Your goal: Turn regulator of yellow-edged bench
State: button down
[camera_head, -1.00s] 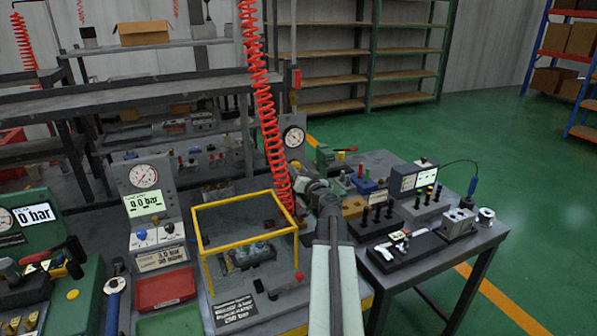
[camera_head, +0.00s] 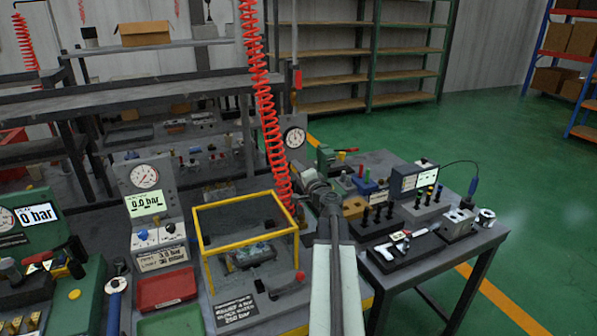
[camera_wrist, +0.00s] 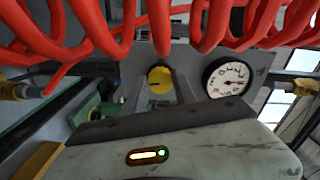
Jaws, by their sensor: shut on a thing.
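A round yellow regulator knob (camera_wrist: 160,79) shows in the wrist view, on a grey panel. The two grey fingers of my gripper (camera_wrist: 161,88) lie on either side of it, shut on it. A white round gauge (camera_wrist: 228,77) with a dark rim sits just right of the knob. In the head view my gripper (camera_head: 298,172) is small, at the gauge panel (camera_head: 294,152) behind the yellow-framed bench. My own arm and the red hose hide the knob there. The bench's yellow edge (camera_head: 364,304) shows beside my arm.
A red coiled hose (camera_head: 256,70) hangs close to my gripper and crosses the top of the wrist view. A yellow frame (camera_head: 245,198) stands left of my arm. A table (camera_head: 440,249) with blocks stands right. Green floor (camera_head: 490,110) is clear at the right.

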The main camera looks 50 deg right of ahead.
jog(key=shift+s+m, duration=0.1)
jog(key=shift+m, duration=4.9)
jog(key=shift+y, duration=0.3)
jog(key=c, duration=1)
grip_release()
jog(key=v, duration=0.7)
jog(key=shift+s, duration=0.35)
